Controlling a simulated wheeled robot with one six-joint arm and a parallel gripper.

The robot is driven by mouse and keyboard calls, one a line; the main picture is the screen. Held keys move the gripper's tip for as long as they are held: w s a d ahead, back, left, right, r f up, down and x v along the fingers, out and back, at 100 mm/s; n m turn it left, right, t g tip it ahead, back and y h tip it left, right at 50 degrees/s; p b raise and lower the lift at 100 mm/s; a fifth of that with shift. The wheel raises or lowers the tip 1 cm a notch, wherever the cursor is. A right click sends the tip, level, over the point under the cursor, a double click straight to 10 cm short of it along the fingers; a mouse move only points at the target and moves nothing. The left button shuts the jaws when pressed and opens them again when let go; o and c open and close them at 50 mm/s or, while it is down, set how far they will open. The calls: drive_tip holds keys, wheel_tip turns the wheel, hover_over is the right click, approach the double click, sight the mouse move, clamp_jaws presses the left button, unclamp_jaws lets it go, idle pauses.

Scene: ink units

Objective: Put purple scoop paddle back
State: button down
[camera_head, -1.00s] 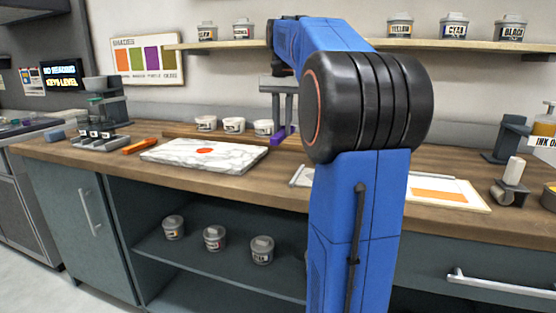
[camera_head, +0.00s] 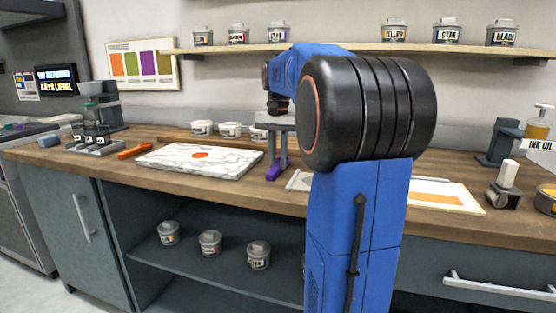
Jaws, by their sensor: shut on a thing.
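The purple scoop paddle (camera_head: 273,173) hangs between the fingers of my gripper (camera_head: 278,160), which is shut on it. Only its lower purple part shows, low over the counter. My gripper is just right of the marble slab (camera_head: 225,165), which has an orange-red ink spot (camera_head: 200,155) on it. My arm hides the counter to the right of the gripper. An orange paddle (camera_head: 134,151) lies on the counter left of the slab.
Several white tubs (camera_head: 230,130) stand behind the slab. A stand with small jars (camera_head: 95,142) is at the left. A sheet with an orange patch (camera_head: 440,196) and a roller (camera_head: 505,190) are at the right. Cans (camera_head: 210,242) sit on the lower shelf.

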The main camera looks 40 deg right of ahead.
sight(278, 165)
drive_tip(key=c, duration=1.6)
unclamp_jaws()
wheel_tip(278, 165, up, 12)
drive_tip(key=shift+r, duration=0.1)
